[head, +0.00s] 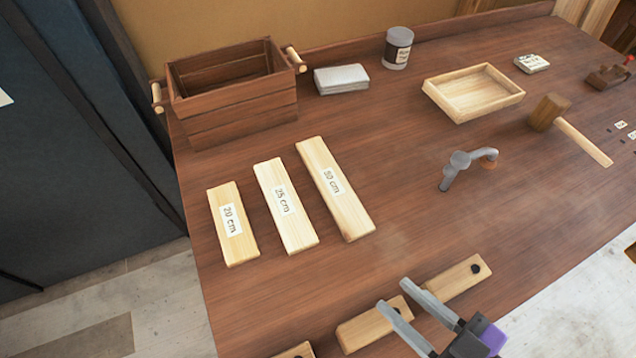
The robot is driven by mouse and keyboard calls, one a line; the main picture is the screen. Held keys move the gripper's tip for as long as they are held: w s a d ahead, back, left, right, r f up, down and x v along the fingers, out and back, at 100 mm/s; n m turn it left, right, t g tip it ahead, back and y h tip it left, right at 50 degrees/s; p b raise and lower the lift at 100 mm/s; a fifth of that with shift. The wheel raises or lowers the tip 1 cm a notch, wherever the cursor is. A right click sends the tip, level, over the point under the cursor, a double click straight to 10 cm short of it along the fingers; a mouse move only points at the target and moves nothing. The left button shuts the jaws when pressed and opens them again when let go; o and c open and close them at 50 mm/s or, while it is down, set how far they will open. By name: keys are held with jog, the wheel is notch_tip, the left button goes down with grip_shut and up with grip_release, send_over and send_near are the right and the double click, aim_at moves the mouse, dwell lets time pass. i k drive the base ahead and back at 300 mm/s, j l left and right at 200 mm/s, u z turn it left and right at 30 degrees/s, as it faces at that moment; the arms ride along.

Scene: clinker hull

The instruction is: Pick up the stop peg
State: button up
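I cannot clearly make out a stop peg. A pale wooden bar (366,328) lies near the front of the bench, and a round dark spot (475,268) shows near its right end; I cannot tell whether this is a hole or a peg top. My gripper (394,295) reaches in from the bottom right, over the bar. Its two grey fingers are spread apart with nothing visible between them. The fingers hide part of the bar. I cannot tell its height above the bar.
Behind stand a slatted crate (243,121), cloth (341,79) and jar (397,49). A tray (489,112), mallet (548,111) and grey metal tool (459,161) lie right. The bench centre is clear.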

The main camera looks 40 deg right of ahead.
aim_at(606, 66)
jog(key=z, duration=2.25)
